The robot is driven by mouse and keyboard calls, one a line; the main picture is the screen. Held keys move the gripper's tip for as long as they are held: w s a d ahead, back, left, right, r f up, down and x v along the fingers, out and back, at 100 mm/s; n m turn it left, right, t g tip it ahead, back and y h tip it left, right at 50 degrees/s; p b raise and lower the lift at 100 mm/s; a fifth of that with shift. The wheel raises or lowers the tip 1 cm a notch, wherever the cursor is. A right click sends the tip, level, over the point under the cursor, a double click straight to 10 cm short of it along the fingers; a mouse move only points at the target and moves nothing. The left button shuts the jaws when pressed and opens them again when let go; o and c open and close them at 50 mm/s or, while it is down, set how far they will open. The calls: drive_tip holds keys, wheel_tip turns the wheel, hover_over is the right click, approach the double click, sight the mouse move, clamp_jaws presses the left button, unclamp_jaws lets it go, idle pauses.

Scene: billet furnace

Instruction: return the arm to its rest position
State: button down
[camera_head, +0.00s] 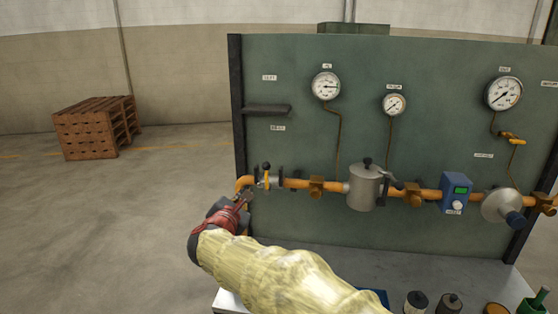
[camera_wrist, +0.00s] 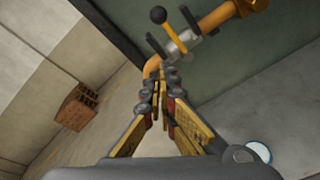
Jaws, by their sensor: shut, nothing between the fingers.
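My arm, in a pale yellow padded sleeve, reaches from the bottom of the head view up and left. My gripper (camera_head: 244,196) is at the left end of the orange pipe (camera_head: 296,183), in front of the green panel (camera_head: 300,130). In the wrist view my gripper (camera_wrist: 160,78) has its fingers together and nothing between them. Just beyond the fingertips are the pipe's bent end and a valve (camera_wrist: 178,42) with a black-knobbed lever. I cannot tell whether the fingertips touch the pipe.
Along the pipe are a grey filter pot (camera_head: 365,188), a blue meter box (camera_head: 455,193) and a round grey regulator (camera_head: 500,205). Small jars (camera_head: 450,303) stand on the bench at the bottom right. A wooden crate stack (camera_head: 95,128) stands far left; floor between is clear.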

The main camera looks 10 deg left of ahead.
drive_tip(key=s+d+f+m+g+h, duration=0.25)
drive_tip(key=s+d+f+m, duration=0.2)
drive_tip(key=f, duration=0.35)
drive_tip(key=s+d+f+m+g, duration=0.3)
drive_tip(key=s+d+m, duration=0.2)
drive_tip(key=s+d, duration=0.3)
drive_tip(key=s+d+f+m+g, duration=0.2)
drive_tip(key=s+d+m+g, duration=0.25)
drive_tip(key=d, duration=0.55)
drive_tip(key=s+d+m+g+y, duration=0.1)
drive_tip(key=s+d+m, duration=0.45)
drive_tip(key=s, duration=0.45)
drive_tip(key=s+d+m+g+y, duration=0.1)
drive_tip(key=s+d+m+y, duration=0.1)
drive_tip(key=s+d+m, duration=0.6)
drive_tip(key=s+d+r+m+t, duration=0.1)
drive_tip(key=s+d+r, duration=0.1)
drive_tip(key=s+r, duration=0.2)
drive_tip(key=shift+d+t+p, duration=0.3)
drive_tip(key=shift+t+p, duration=0.05)
drive_tip(key=shift+t, duration=0.05)
drive_tip(key=shift+h, duration=0.25)
